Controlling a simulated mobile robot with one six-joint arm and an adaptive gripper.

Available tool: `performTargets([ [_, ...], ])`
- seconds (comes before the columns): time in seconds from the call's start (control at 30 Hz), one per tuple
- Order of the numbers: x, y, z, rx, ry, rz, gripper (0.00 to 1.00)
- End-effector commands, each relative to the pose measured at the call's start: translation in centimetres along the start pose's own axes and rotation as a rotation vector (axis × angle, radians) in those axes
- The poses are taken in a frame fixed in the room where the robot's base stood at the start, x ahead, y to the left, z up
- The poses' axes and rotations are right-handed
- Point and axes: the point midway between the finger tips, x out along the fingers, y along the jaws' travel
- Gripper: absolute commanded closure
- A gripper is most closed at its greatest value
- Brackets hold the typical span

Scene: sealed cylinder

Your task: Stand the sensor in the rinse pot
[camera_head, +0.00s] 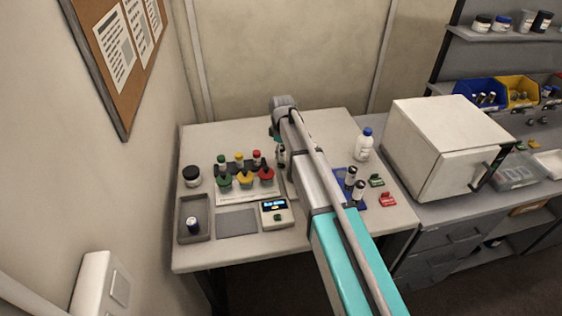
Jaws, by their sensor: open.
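I cannot pick out the sensor or the rinse pot with certainty. A dark-lidded jar (191,176) stands behind that tray. A small meter (276,213) with a lit display sits at the front middle. My gripper (281,158) is open, mostly hidden beside my arm over the middle of the bench, right of the coloured bottles. Nothing is visibly held.
Bottles with green, yellow and red tops (245,179) stand on a light rack. A grey mat (237,222) is bare. Right of my arm are dark vials on a blue mat (341,185), a white bottle (364,147) and a large white box (440,150). The back left bench is clear.

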Motion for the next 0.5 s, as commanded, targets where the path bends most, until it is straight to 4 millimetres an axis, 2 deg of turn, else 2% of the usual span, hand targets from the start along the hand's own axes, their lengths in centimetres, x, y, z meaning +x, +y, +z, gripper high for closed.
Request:
performTargets([
  [0.13, 0.85, 0.00, 0.00, 0.000, 0.000, 0.000, 0.15],
  [0.5, 0.85, -0.01, -0.01, 0.000, 0.000, 0.000, 0.15],
])
